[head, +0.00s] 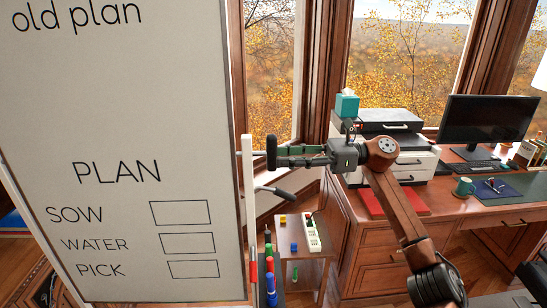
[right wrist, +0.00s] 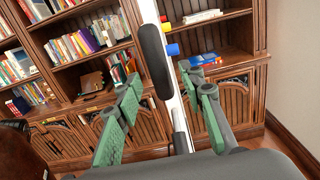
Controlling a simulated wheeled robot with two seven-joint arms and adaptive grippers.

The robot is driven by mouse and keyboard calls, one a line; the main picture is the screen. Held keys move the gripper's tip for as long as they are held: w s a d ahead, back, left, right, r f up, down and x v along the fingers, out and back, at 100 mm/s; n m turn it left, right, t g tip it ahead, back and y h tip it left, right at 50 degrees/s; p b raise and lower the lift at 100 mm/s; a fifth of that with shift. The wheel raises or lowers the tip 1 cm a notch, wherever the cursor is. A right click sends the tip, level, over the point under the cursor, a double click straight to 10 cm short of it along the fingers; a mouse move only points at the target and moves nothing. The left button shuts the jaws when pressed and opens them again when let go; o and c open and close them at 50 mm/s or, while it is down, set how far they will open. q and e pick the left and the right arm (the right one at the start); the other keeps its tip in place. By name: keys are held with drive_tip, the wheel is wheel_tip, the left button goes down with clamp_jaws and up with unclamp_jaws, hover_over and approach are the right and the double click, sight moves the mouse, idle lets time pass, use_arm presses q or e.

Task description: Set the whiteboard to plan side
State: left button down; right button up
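The whiteboard (head: 130,140) fills the left of the head view, upright, facing me. It reads "old plan" at the top and "PLAN" below, with SOW, WATER and PICK beside empty boxes. A white post (head: 247,190) stands at its right edge, with a black grip (head: 271,152) beside it. A dark lever (head: 276,191) sticks out lower down. My right gripper (head: 284,156) points left at the black grip. In the right wrist view its green-padded fingers are apart, with the black grip (right wrist: 153,60) and white post (right wrist: 169,95) showing between them. Contact is unclear. My left gripper is out of view.
Colored markers (head: 270,275) stand by the board's lower right edge. A small table (head: 300,247) behind holds a white power strip (head: 312,232). The wooden desk (head: 375,250) with printer (head: 400,160) and monitor (head: 487,120) stands right. Bookshelves (right wrist: 85,60) show in the right wrist view.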

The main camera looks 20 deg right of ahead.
drive_tip(key=v, duration=0.8)
drive_tip(key=shift+d, duration=0.1)
